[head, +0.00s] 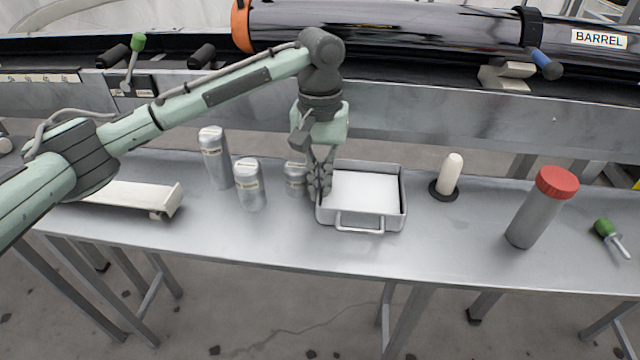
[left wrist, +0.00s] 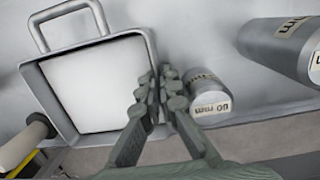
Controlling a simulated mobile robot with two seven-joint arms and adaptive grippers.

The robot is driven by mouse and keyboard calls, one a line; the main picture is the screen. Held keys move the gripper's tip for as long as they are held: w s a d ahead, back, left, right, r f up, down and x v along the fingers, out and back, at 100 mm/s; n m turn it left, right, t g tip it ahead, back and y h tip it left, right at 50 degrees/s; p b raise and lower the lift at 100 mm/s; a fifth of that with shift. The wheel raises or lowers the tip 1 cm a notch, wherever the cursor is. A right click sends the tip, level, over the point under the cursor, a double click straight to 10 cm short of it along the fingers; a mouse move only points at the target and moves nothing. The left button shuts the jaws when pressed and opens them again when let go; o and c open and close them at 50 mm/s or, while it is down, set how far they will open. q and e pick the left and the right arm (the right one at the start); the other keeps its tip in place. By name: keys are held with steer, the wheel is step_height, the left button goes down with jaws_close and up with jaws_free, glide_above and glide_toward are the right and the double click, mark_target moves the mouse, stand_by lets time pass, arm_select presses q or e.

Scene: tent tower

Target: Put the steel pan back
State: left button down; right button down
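The steel pan (head: 363,222) is a shallow square tray with a pale inside and wire handles. It sits upright on the metal bench (head: 290,240), and it also shows in the left wrist view (left wrist: 48,72). My left gripper (head: 320,188) points down at the pan's left wall in the head view. Its fingers (left wrist: 160,80) are close together, one on each side of that wall, and look shut on it. The exact contact is hidden behind the fingers. My right gripper is not in view.
Labelled grey cylinders (head: 215,160), (head: 250,188), (head: 294,180) stand left of the pan. A white rounded peg (head: 451,175) and a red-capped canister (head: 540,212) stand right. A green-handled tool (head: 607,232) lies far right. A long dark barrel (head: 400,28) lies behind the bench.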

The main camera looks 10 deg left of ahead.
arm_select(q)
steer(key=c, duration=2.2)
jaws_free()
steer(key=shift+o, duration=1)
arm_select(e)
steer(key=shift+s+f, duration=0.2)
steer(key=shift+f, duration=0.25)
